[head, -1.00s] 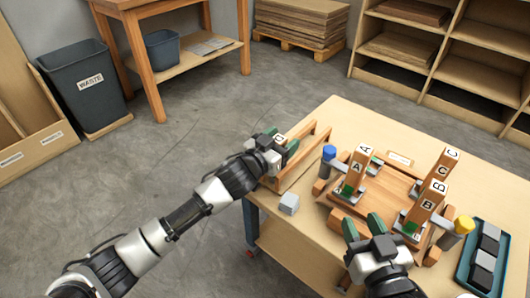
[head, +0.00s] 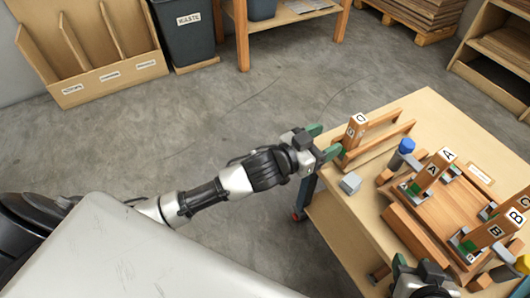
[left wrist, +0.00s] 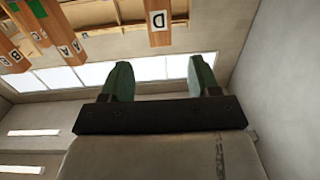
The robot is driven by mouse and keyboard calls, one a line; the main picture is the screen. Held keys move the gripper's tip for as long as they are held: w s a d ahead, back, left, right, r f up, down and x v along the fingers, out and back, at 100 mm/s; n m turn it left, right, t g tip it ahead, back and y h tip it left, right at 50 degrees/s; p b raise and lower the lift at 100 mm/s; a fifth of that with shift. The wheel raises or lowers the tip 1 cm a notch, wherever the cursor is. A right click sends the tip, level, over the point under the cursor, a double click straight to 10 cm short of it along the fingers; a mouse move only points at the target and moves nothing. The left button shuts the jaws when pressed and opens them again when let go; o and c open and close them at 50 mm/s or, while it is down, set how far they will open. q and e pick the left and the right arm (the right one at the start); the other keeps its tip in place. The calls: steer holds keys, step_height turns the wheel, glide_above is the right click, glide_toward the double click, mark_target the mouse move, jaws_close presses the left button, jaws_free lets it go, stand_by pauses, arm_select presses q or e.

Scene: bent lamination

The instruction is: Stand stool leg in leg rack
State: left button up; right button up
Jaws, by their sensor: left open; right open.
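A wooden stool leg marked D (head: 355,132) stands roughly upright at the near end of the wooden leg rack (head: 384,143). Its foot is partly hidden by the rack's rail. In the left wrist view, leg D (left wrist: 158,28) shows beyond the fingertips, not between them. My left gripper (head: 324,142) is open and empty, just left of leg D with a small gap. My right gripper (head: 408,268) is at the bottom edge of the head view, partly cut off, near the table's front. Its fingers are hard to make out.
Legs A (head: 433,170), B (head: 492,230) and C (head: 515,204) stand on a wooden board held by clamps with blue and yellow knobs. A grey block (head: 350,183) lies near the rack. A waste bin (head: 185,30) stands behind. Floor left of the table is clear.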

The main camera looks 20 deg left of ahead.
arm_select(q)
steer(key=s+a+f+n+g+y, duration=0.2)
steer(key=s+a+y, duration=0.2)
steer(key=s, duration=0.5)
steer(key=s+a+f+n+g+y, duration=0.2)
steer(key=s+a, duration=0.4)
steer(key=s, duration=0.3)
steer(key=shift+a+f+g+y, duration=0.35)
steer(key=shift+f+y, duration=0.45)
steer(key=shift+y, duration=0.3)
